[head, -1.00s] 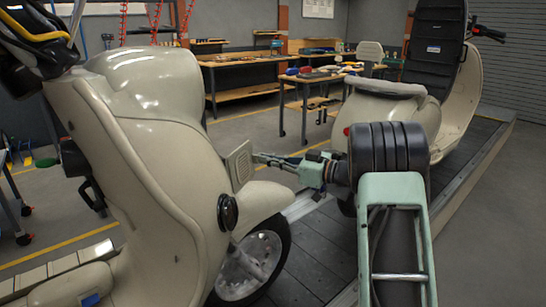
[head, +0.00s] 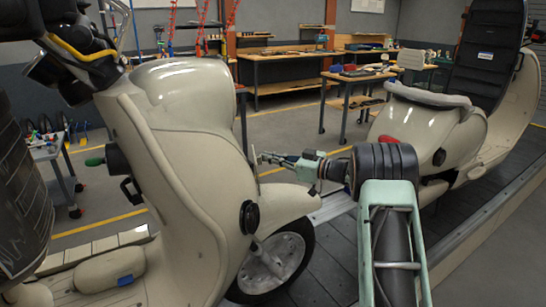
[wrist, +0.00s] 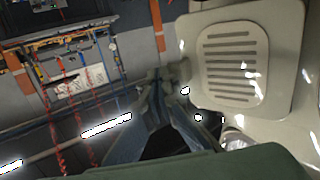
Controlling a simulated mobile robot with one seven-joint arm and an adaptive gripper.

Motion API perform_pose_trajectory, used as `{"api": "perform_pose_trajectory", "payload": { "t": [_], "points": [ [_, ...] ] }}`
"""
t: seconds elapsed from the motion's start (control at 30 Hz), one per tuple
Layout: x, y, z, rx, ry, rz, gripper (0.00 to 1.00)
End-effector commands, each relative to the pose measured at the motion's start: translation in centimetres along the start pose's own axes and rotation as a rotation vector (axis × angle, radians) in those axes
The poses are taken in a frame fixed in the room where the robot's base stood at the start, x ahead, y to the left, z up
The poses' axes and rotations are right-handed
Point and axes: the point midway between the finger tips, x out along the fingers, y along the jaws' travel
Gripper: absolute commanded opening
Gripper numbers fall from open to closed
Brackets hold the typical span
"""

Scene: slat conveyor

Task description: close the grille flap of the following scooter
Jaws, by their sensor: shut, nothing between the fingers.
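The following scooter (head: 180,130) is the cream one at the left of the head view, seen from its seat side. Its grille flap (wrist: 233,64) is a pale rounded plate with several slots, at the upper right of the wrist view. In the head view the leg shield hides the flap. I cannot tell how far it stands open. My gripper (head: 264,157) is at the front edge of the leg shield in the head view. In the wrist view my gripper (wrist: 162,77) is shut and empty, left of the slotted plate; I cannot tell whether they touch.
Another cream scooter (head: 430,125) stands ahead at the right on the dark slat conveyor (head: 325,255). The front wheel (head: 275,262) and fender of the following scooter are below my gripper. Workbenches (head: 290,58) stand at the back, with open floor before them.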

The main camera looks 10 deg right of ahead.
Motion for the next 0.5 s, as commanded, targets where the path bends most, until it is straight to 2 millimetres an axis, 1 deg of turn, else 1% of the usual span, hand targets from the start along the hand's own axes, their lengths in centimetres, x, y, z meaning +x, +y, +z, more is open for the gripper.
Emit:
{"api": "perform_pose_trajectory", "payload": {
  "t": [0.03,0.2,0.5],
  "points": [
    [0.6,-0.2,-0.1,0.001,0.0,-0.001,0.0],
    [2.2,-0.7,0.0,0.001,0.001,0.001,0.0],
    [3.9,-1.7,0.0,0.001,0.0,0.001,0.0]
  ]
}}
